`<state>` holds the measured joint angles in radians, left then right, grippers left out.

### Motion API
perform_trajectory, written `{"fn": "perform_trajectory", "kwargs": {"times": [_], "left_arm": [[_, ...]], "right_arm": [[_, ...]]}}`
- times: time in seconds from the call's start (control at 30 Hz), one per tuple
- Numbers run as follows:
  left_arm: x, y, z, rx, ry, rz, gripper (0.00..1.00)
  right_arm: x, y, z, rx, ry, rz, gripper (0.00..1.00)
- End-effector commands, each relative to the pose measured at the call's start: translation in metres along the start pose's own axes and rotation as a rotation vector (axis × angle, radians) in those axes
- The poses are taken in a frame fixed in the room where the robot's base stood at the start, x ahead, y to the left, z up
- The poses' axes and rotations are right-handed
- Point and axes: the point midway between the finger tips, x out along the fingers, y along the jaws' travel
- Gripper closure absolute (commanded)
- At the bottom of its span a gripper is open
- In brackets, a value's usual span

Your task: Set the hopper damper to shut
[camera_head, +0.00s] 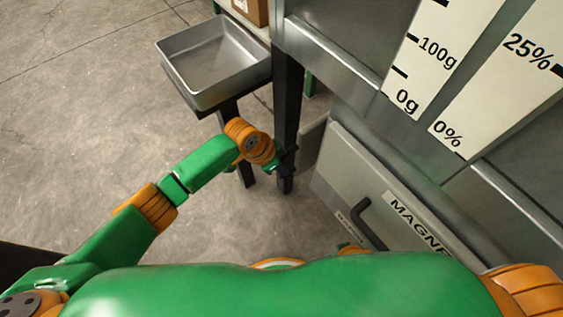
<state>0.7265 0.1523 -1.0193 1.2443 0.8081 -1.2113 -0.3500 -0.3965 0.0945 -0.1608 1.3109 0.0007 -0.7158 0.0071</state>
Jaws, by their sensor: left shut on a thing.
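My left gripper (284,161) is small and dark in the picture, at the end of my green and orange left arm. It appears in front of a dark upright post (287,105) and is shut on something. I cannot make out what it holds, since the wrist and the dark post blend with it. I cannot clearly pick out the hopper damper or its setting. My right gripper is out of view.
A grey metal tray (181,71) stands at the upper left of the post. A grey cabinet with a black handle (362,219) and a partly hidden label is at the right. Scales marked 0g (407,100) and 0% (447,134) are above it. The concrete floor (80,110) at left is clear.

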Motion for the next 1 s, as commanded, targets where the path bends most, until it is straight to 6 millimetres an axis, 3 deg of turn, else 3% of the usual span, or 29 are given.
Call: {"fn": "perform_trajectory", "kwargs": {"times": [0.27, 0.3, 0.4, 0.9, 1.0], "left_arm": [[-0.0014, -0.0013, -0.0059, 0.003, 0.019, -0.006, 1.00], [-0.0015, -0.0013, -0.0060, 0.003, 0.019, -0.006, 0.75], [-0.0014, -0.0010, -0.0053, 0.002, 0.017, -0.005, 0.50], [-0.0027, -0.0002, -0.0037, 0.001, 0.010, -0.002, 0.50], [-0.0072, 0.0004, -0.0048, -0.001, 0.010, -0.003, 0.50]], "right_arm": [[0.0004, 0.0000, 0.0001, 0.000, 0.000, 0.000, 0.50], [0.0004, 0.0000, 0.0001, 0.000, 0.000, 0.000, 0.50], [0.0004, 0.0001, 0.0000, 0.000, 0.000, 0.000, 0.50], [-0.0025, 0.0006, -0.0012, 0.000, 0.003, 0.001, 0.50], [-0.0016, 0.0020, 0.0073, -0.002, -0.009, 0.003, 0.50]]}}
